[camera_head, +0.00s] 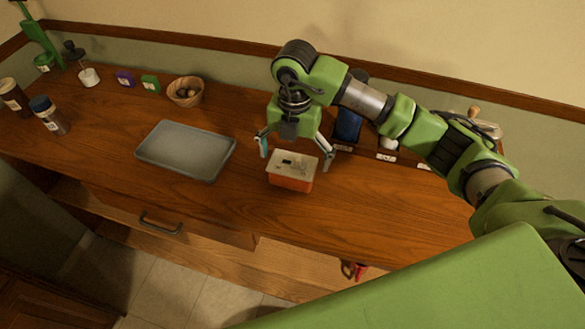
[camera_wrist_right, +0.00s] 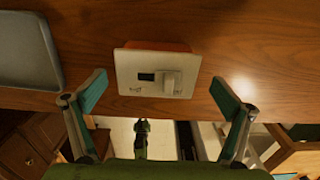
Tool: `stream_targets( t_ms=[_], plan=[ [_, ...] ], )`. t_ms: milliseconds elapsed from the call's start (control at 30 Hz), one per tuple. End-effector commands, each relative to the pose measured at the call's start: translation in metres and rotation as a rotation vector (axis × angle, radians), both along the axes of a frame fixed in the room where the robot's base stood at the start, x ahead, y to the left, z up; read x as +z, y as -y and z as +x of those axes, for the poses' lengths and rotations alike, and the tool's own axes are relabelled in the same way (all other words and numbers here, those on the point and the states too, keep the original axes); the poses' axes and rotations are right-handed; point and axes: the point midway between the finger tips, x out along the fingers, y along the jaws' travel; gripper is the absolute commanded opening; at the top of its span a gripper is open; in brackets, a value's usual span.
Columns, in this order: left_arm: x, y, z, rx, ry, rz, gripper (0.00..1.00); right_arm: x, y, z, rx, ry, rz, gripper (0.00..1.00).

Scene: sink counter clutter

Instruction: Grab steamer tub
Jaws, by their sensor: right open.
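The steamer tub, as I take it, is a small orange-red tub with a pale lid (camera_head: 291,181), standing upright on the wooden counter. My right gripper (camera_head: 295,157) is open above and just behind it, its fingers spread to either side in the head view. In the right wrist view the pale lid (camera_wrist_right: 157,74) lies ahead, centred between the open fingertips (camera_wrist_right: 160,86), with a dark patch and a raised light piece on it. I see no finger touching it. My left gripper is not in view.
A grey tray (camera_head: 186,150) lies left of the tub, with bare counter between. A wooden bowl (camera_head: 186,91), small purple and green boxes, and jars stand farther left. A blue item (camera_head: 348,126) is behind the right finger. The counter's front edge is close below the tub.

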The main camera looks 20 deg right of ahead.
Motion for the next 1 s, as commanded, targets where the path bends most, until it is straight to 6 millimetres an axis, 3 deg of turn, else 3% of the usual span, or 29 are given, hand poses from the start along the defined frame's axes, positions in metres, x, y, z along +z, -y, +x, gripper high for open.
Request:
stream_targets(
  t_ms=[167, 433, 733, 767, 900, 933, 1000],
  plan=[
    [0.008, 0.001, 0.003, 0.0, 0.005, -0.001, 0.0, -0.011, -0.002, -0.001, 0.0, -0.003, -0.001, 0.96],
    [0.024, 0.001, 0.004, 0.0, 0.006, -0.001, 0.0, -0.05, -0.004, 0.0, 0.0, -0.002, 0.0, 0.96],
    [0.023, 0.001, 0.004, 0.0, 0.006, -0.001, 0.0, -0.057, -0.004, 0.001, 0.001, 0.001, 0.0, 0.96],
    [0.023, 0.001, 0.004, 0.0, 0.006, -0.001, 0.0, -0.057, -0.004, 0.001, 0.001, 0.001, 0.0, 0.91],
    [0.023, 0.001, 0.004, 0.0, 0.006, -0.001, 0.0, -0.056, -0.004, 0.001, 0.001, 0.001, 0.0, 0.54],
    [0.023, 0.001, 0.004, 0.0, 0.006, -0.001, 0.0, -0.056, -0.004, 0.001, 0.001, 0.001, 0.0, 0.5],
    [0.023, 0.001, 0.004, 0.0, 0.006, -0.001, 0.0, -0.056, -0.004, 0.001, 0.001, 0.002, 0.001, 0.5]
  ],
)
